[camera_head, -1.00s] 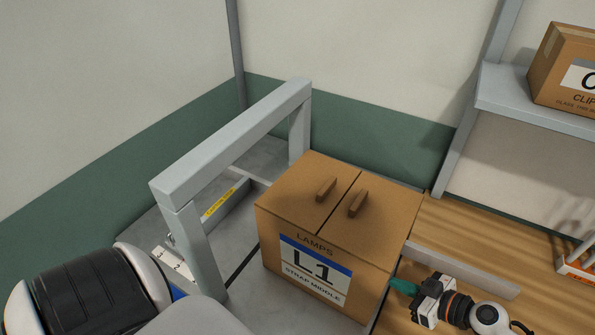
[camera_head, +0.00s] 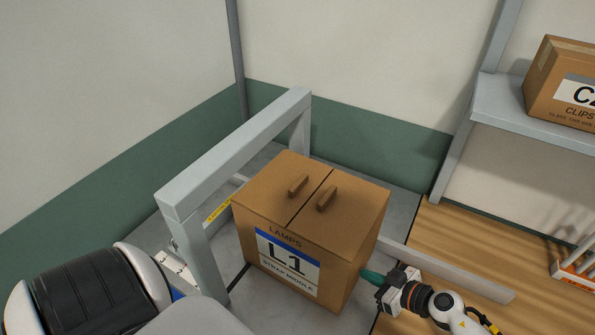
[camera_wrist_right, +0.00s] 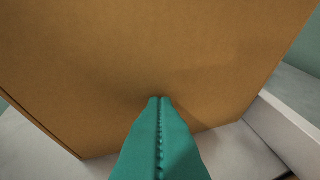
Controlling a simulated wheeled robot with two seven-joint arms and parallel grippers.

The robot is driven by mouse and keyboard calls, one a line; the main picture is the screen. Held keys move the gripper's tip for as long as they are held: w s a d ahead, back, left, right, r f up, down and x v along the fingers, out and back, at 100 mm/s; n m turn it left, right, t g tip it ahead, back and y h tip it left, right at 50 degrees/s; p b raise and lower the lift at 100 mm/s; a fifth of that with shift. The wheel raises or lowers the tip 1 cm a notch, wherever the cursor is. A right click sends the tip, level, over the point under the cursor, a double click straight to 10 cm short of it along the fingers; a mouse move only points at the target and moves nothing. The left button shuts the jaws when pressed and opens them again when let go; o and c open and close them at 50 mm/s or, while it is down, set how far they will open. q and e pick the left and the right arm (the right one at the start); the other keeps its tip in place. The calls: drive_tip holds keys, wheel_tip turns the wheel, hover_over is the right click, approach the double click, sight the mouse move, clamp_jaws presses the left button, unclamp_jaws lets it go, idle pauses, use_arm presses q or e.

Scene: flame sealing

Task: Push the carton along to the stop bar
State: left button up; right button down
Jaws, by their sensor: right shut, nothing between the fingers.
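In the right wrist view the shut fingertips (camera_wrist_right: 160,101) meet or nearly meet the carton's wall (camera_wrist_right: 150,55), low down. A grey bar with a yellow label (camera_head: 218,209) lies beyond the carton, inside the arch, and is partly hidden by it; I take it to be the stop bar. My left gripper is out of view.
The grey arch (camera_head: 235,148) spans the surface at the carton's left. A low grey rail (camera_head: 450,270) runs along the right, beside the wooden table top (camera_head: 480,240). A shelf (camera_head: 505,103) at the right holds another carton (camera_head: 568,85). My left arm fills the lower left.

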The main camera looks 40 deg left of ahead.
drive_tip(key=shift+s+a+p, duration=0.2)
drive_tip(key=shift+a, duration=0.9)
drive_tip(key=shift+s+a+p, duration=0.15)
drive_tip(key=shift+a, duration=0.9)
drive_tip(key=shift+s+a, duration=0.2)
drive_tip(key=shift+a, duration=0.95)
drive_tip(key=shift+s+a, duration=0.2)
drive_tip(key=shift+a, duration=1.25)
drive_tip(key=shift+s+a+b, duration=0.15)
drive_tip(key=shift+a+b, duration=0.05)
drive_tip(key=shift+a, duration=0.65)
drive_tip(key=shift+s+a+b, duration=0.15)
drive_tip(key=shift+a+b, duration=0.05)
drive_tip(key=shift+a, duration=0.6)
drive_tip(key=shift+w+d+r+p, duration=0.1)
drive_tip(key=shift+w+d+p, duration=0.1)
drive_tip(key=shift+d+p, duration=0.5)
drive_tip(key=shift+w+d+p, duration=0.25)
drive_tip(key=shift+d+p, duration=0.15)
drive_tip(key=shift+d, duration=0.8)
drive_tip(key=shift+w+d+p, duration=0.2)
drive_tip(key=shift+d+p, duration=0.2)
drive_tip(key=shift+d, duration=0.75)
